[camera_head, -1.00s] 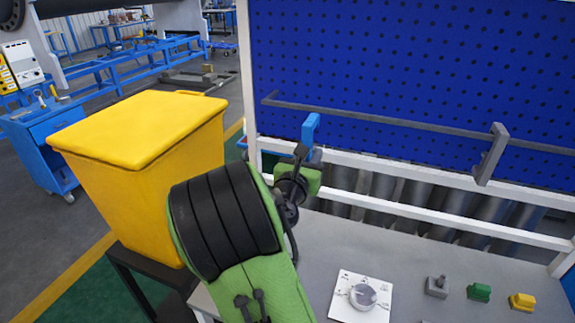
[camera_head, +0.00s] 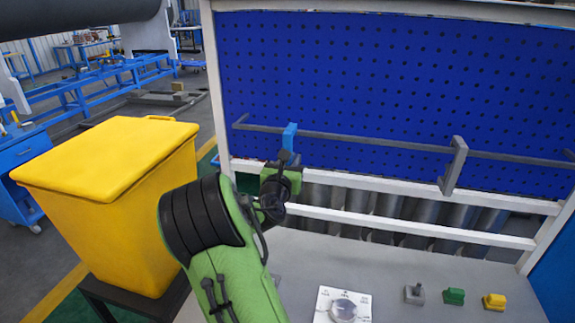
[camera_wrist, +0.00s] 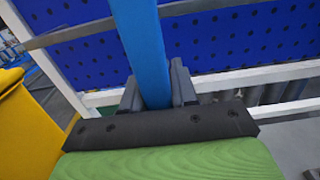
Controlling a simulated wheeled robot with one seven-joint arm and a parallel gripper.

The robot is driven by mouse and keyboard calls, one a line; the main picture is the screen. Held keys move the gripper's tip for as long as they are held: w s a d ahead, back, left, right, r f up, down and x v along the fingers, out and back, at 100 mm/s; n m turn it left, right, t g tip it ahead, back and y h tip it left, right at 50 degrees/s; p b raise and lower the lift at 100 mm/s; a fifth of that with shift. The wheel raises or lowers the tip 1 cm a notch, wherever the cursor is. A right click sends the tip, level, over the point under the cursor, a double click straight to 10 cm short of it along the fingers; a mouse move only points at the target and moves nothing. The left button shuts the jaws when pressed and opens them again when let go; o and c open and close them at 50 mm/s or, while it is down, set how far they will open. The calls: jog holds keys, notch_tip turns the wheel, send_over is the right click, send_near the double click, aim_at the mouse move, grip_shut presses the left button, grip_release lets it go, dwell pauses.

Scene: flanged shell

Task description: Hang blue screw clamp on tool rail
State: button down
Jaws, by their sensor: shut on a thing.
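The blue screw clamp (camera_head: 290,136) stands upright in my gripper (camera_head: 285,158), at the left part of the tool rail. In the wrist view the clamp's blue bar (camera_wrist: 142,50) rises between the two dark fingers (camera_wrist: 158,92), which are shut on it. The grey tool rail (camera_head: 375,142) runs across the blue pegboard. The clamp's top overlaps the rail in the head view; I cannot tell whether it touches the rail. In the wrist view the bar passes in front of the rail (camera_wrist: 75,34). The clamp's lower part is hidden by my gripper.
A grey clamp (camera_head: 453,165) hangs on the rail to the right. A yellow bin (camera_head: 110,200) stands at the left. On the bench are a white dial plate (camera_head: 327,300) and small grey (camera_head: 414,294), green (camera_head: 454,296) and yellow (camera_head: 494,301) pieces.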

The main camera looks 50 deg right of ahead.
jog(key=f+p+x, duration=0.1)
jog(key=x, duration=0.6)
jog(key=shift+w+d, duration=0.2)
jog(key=shift+d, duration=0.2)
jog(key=shift+f, duration=0.1)
jog(key=c, duration=0.8)
grip_release()
jog(key=shift+f, duration=0.1)
jog(key=b+v, duration=0.3)
jog(key=v, duration=1.3)
jog(key=shift+d+b, duration=0.1)
jog(key=shift+b, duration=0.25)
